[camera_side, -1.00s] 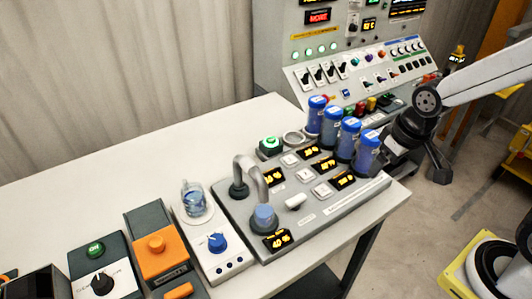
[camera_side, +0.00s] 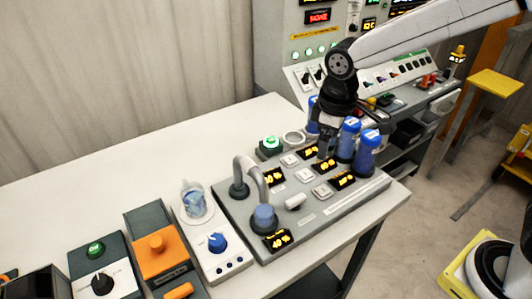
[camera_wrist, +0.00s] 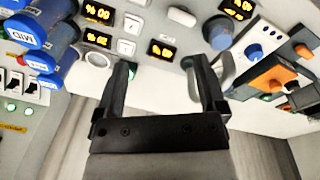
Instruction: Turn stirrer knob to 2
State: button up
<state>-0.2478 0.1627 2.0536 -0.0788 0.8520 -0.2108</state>
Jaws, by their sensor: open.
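The stirrer's blue knob (camera_side: 217,242) sits on the front part of a narrow white stirrer unit (camera_side: 228,262). A glass beaker (camera_side: 194,199) with bluish liquid stands on the unit's back part. I cannot read the knob's setting. The knob also shows in the wrist view (camera_wrist: 253,51), to the right of my jaws. My gripper (camera_wrist: 160,65) is open and empty. In the side view my gripper (camera_side: 326,150) hangs over the back right of the grey dip panel, beside the blue-capped containers, well away from the knob. It partly hides one container.
The grey dip panel (camera_side: 318,222) has yellow displays, white buttons and a grey arched handle (camera_side: 252,168) between my gripper and the stirrer. Blue-capped containers (camera_side: 367,152) stand at its right. An orange-topped unit (camera_side: 160,262) and a black-knob unit (camera_side: 104,272) stand left of the stirrer.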

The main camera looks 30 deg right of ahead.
jog(key=w+a+n+h, duration=0.1)
jog(key=w+a+n, duration=0.35)
jog(key=a, duration=0.45)
jog(key=n+g+h, duration=0.1)
jog(key=n+h, duration=0.2)
jog(key=n, duration=0.5)
send_over(216, 240)
jog(key=a, duration=0.3)
notch_tip(216, 240, down, 11)
jog(key=shift+a+f, duration=0.1)
jog(key=shift+a, duration=0.05)
jog(key=shift+x, duration=3.85)
